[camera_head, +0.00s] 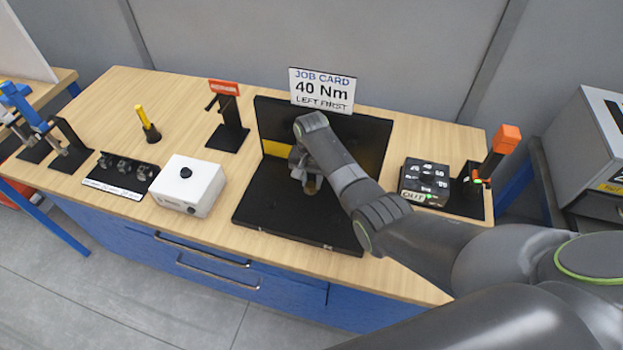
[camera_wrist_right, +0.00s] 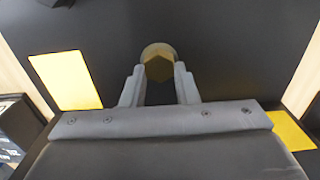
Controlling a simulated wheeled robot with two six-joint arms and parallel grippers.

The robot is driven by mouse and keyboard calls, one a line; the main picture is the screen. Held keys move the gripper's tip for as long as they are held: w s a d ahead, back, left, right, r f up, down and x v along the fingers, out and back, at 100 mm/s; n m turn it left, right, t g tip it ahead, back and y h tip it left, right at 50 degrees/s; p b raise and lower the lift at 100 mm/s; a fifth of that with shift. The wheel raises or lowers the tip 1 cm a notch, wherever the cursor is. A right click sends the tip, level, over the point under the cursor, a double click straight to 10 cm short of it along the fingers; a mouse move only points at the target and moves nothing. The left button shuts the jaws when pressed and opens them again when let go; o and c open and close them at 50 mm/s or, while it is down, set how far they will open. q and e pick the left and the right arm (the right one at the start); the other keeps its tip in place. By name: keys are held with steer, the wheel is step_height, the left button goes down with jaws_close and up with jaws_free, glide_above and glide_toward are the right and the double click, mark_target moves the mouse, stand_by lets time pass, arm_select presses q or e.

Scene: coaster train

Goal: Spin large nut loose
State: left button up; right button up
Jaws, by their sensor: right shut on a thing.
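The large nut (camera_wrist_right: 159,67) is brass-coloured and six-sided. In the right wrist view it sits between the two fingertips of my right gripper (camera_wrist_right: 159,80), which is shut on it. In the head view my right gripper (camera_head: 308,182) is in front of the black fixture's upright panel (camera_head: 372,140), and a small bit of brass shows below the fingers. My right arm hides much of the panel and most of the nut. My left gripper does not show.
A job card (camera_head: 322,90) reading "40 Nm, left first" stands behind the fixture. A white box (camera_head: 187,186), a rack of sockets (camera_head: 116,172) and a yellow-handled tool (camera_head: 148,125) stand left. A black dial box (camera_head: 425,180) and an orange-topped tool (camera_head: 505,138) stand right.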

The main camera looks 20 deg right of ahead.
steer(key=shift+r+n, duration=0.1)
steer(key=shift+n, duration=0.2)
steer(key=shift+a+n+p, duration=0.1)
steer(key=shift+n+p, duration=0.55)
steer(key=shift+n, duration=0.35)
steer(key=n+p, duration=0.1)
steer(key=n, duration=0.1)
steer(key=shift+w+a+n, duration=0.1)
steer(key=shift+n, duration=0.2)
steer(key=n, duration=0.2)
steer(key=shift+a+n+p, duration=0.1)
steer(key=shift+n+p, duration=0.2)
steer(key=shift+n, duration=0.1)
steer(key=n, duration=0.2)
steer(key=shift+n, duration=0.3)
steer(key=n, duration=0.6)
steer(key=shift+a, duration=0.25)
steer(key=n, duration=0.7)
steer(key=shift+s, duration=0.4)
